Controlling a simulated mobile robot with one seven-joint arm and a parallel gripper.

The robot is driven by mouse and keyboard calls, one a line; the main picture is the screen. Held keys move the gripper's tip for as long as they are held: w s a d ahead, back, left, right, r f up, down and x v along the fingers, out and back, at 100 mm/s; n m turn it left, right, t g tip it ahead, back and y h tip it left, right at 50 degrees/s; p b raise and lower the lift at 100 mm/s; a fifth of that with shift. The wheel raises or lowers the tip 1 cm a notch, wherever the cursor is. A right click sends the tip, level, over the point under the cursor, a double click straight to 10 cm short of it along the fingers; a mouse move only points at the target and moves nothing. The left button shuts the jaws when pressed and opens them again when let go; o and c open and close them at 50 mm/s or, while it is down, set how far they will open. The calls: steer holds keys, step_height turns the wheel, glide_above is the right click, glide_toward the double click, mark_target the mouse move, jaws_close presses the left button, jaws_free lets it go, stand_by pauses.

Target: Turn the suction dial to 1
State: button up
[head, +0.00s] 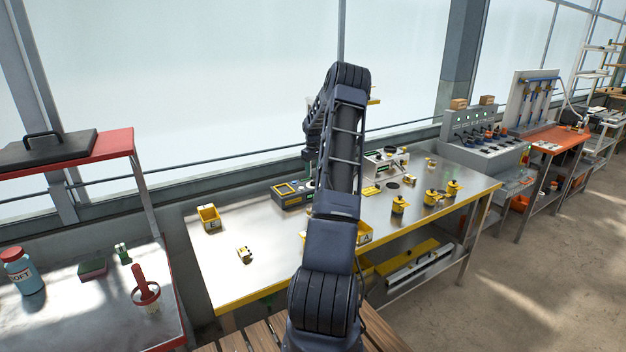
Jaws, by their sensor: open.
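My arm rises through the middle of the head view and bends down over the metal bench (225,260). My gripper (309,168) is mostly hidden behind the arm, low above the back of the bench; the little that shows is taken as open, and I see nothing held. A dark unit with a yellow-framed panel (287,193) stands just left of and below it. A pale unit with green-lit displays (384,163) stands right of the arm. I cannot make out the suction dial or its setting; the arm covers the space between these units.
A yellow bin marked E (209,217) and a small yellow-and-white item (244,254) are on the left of the bench. A bin marked A (364,233) is partly behind my arm. The left-front bench is mostly clear.

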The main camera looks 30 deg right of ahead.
mark_target(313, 180)
steer(key=shift+f, duration=2.5)
steer(key=shift+c, duration=0.2)
steer(key=c, duration=0.9)
